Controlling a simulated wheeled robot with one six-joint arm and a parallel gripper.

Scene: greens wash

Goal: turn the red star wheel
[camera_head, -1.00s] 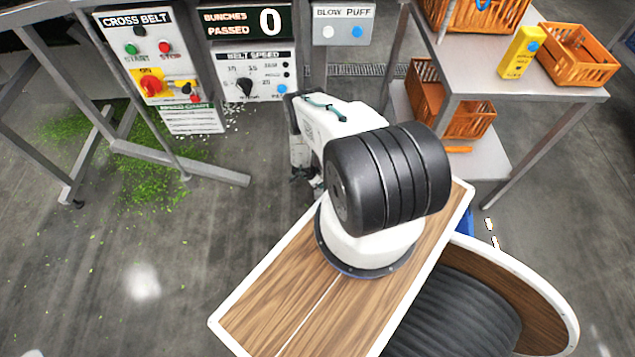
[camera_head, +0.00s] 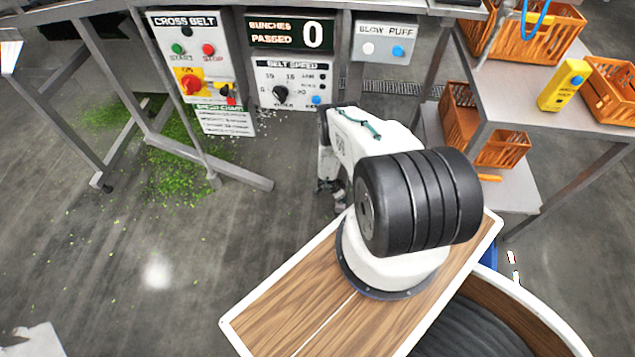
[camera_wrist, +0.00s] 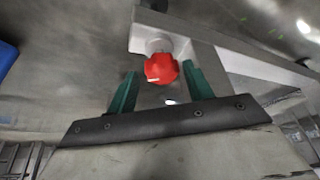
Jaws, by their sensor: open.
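The red star wheel (camera_wrist: 161,68) is a small lobed red knob with a pale mark, on a round metal mount at a grey metal bar. It shows in the wrist view, just above the picture's middle. I cannot make it out in the head view. My gripper (camera_wrist: 159,71) is open, its two green fingers apart. In the wrist view the wheel appears between the fingertips, with a gap on each side. I cannot tell whether the fingertips reach around it or stop short of it. In the head view my arm hides most of the gripper.
A control panel (camera_head: 219,75) with a red rotary switch and a belt speed panel (camera_head: 272,105) stand ahead. A steel table (camera_head: 505,75) with orange crates (camera_head: 540,35) and a yellow box (camera_head: 565,85) is at right. Greens litter the floor at left; nearer floor is clear.

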